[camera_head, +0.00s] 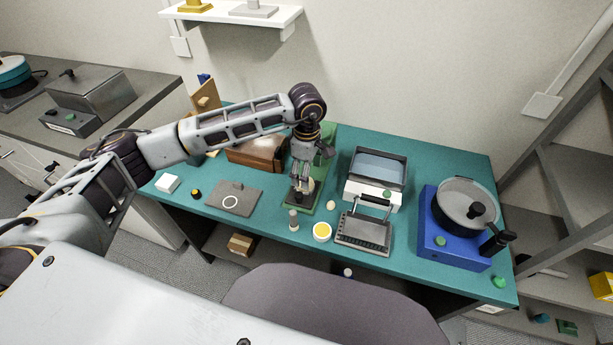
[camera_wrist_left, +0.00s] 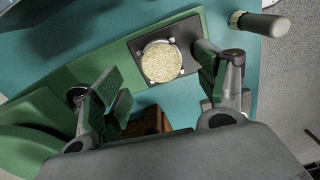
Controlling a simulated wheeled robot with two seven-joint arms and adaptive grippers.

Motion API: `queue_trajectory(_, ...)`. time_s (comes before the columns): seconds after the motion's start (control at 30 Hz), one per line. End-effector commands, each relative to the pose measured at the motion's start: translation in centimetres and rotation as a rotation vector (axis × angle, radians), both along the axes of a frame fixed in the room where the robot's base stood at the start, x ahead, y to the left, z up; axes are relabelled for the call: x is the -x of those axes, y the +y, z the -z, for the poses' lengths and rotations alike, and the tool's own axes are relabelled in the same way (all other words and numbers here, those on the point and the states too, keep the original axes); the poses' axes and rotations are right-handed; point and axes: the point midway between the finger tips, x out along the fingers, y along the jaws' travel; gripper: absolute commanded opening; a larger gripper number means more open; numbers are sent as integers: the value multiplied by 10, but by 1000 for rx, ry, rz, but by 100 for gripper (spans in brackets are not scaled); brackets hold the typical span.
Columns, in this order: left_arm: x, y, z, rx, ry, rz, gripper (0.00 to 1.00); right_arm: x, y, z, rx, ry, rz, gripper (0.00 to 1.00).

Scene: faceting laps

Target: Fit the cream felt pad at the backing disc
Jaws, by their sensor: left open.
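My left gripper (camera_head: 302,181) is open over the green stand (camera_head: 325,165) in the head view. In the left wrist view its two fingers (camera_wrist_left: 160,88) are spread wide, with nothing between them. Beyond the fingertips, a round speckled cream-tan disc (camera_wrist_left: 162,62) with a pale rim and small studs sits on a dark square plate (camera_wrist_left: 190,48) on the green base (camera_wrist_left: 110,62). I cannot tell whether this face is the felt pad or the backing disc. A small cream round piece (camera_head: 331,205) lies right of the stand in the head view. My right gripper is not in view.
A wooden box (camera_head: 257,152) is left of the stand. A blue lap machine (camera_head: 440,243) is at right.

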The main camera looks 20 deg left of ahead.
Motion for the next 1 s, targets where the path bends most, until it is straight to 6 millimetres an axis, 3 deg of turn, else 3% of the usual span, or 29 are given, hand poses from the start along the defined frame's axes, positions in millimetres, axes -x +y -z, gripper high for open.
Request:
queue_trajectory(0.2, -1, 0, -25, 1, -3, 0, 73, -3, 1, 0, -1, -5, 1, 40)
queue_trajectory(0.4, -1, 0, -37, 1, -1, 0, 73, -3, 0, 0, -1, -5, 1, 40)
queue_trajectory(1.0, -1, 0, -39, 1, -1, 0, 73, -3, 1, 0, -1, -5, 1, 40)
